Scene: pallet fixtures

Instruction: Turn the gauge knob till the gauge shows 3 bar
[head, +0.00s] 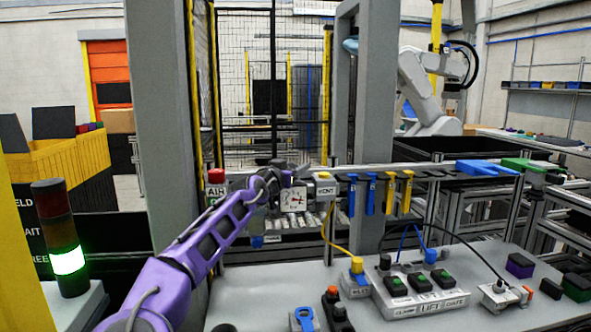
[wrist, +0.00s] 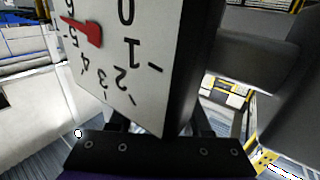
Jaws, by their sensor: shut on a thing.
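The gauge (head: 293,199) is a white square dial on the rail in the head view, between the red AIR button and the VENT block. In the wrist view its face (wrist: 128,98) is close, tilted and upside down, with a dark side. The red needle (wrist: 82,29) points between 5 and 6, well above 3. My gripper (head: 284,178) is at the top of the gauge, shut on the gauge knob. The knob and the fingertips are largely hidden, by the gripper in the head view and by the gauge body in the wrist view.
The red AIR button (head: 216,176) stands left of the gauge and the VENT block (head: 325,186) close on its right. Blue and yellow tags (head: 389,194) hang further right. A control box (head: 420,285) with green buttons and cables stands on the grey table in front.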

